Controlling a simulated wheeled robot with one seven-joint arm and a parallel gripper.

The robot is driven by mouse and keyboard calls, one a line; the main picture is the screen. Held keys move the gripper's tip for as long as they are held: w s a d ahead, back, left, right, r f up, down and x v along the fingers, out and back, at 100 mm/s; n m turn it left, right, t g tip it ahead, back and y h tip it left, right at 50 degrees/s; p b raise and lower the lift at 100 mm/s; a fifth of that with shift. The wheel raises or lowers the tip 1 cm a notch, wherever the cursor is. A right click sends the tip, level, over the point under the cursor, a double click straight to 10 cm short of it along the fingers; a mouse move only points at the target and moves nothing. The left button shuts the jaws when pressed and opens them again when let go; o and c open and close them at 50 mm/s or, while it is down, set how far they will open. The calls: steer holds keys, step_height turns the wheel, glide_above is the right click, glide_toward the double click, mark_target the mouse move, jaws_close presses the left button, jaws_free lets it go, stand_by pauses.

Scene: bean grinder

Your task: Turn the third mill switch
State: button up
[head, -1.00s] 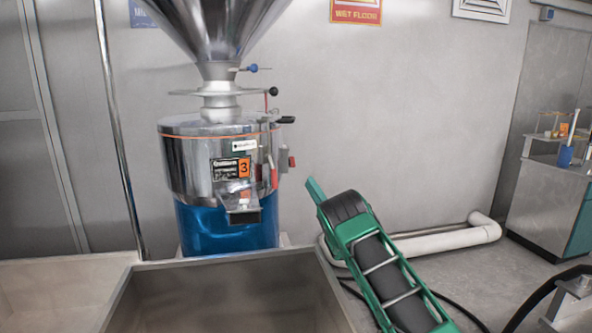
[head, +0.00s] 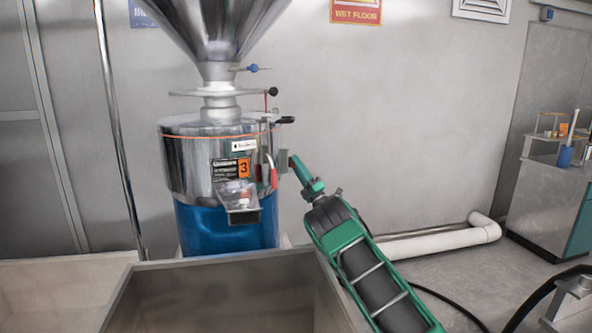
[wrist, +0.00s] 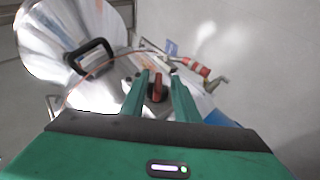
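The third mill (head: 202,174) is a steel drum with a blue base and an orange "3" label (head: 243,168). Its red switch (head: 291,162) sits on a grey box on the drum's right side, partly hidden by my gripper in the head view. My green gripper (head: 296,166) reaches up to it from the lower right. In the wrist view the red switch (wrist: 157,89) stands between the two fingers of my gripper (wrist: 160,76). The fingers are apart, with a visible gap on either side of the switch. Contact cannot be made out.
A red-handled lever (head: 271,172) hangs on the mill's front, left of the switch. A metal spout (head: 240,208) is below it, above a large metal bin (head: 225,290). A white pipe (head: 440,240) runs along the wall. The wall right of the mill is clear.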

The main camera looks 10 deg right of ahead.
jaws_close()
steer(key=shift+s+m+h, duration=0.1)
steer(key=shift+m+h, duration=0.4)
steer(key=shift+s+r+m+g+h, duration=0.1)
steer(key=shift+r+m+g+h, duration=0.15)
steer(key=shift+m+g+h, duration=1.05)
steer(key=shift+s+r+m+g+h, duration=0.1)
steer(key=shift+r+m+g+h, duration=0.15)
steer(key=shift+m+g+h, duration=1)
steer(key=shift+r+g, duration=0.1)
steer(key=shift+g, duration=0.35)
